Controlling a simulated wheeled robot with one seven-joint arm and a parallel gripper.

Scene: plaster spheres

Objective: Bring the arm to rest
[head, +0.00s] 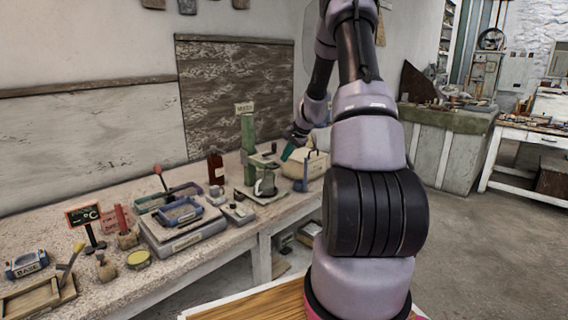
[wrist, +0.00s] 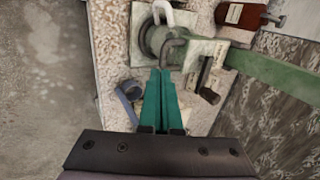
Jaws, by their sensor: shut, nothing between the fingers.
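My arm rises through the middle of the head view and bends over toward the bench. My gripper (head: 287,153) shows there as a small teal piece above the far end of the bench, partly hidden by its own wrist. In the wrist view my gripper (wrist: 160,74) has its two teal fingers together, with nothing between them.
A blue item (wrist: 130,93) is close left of the fingers. Open floor (head: 480,240) is at right.

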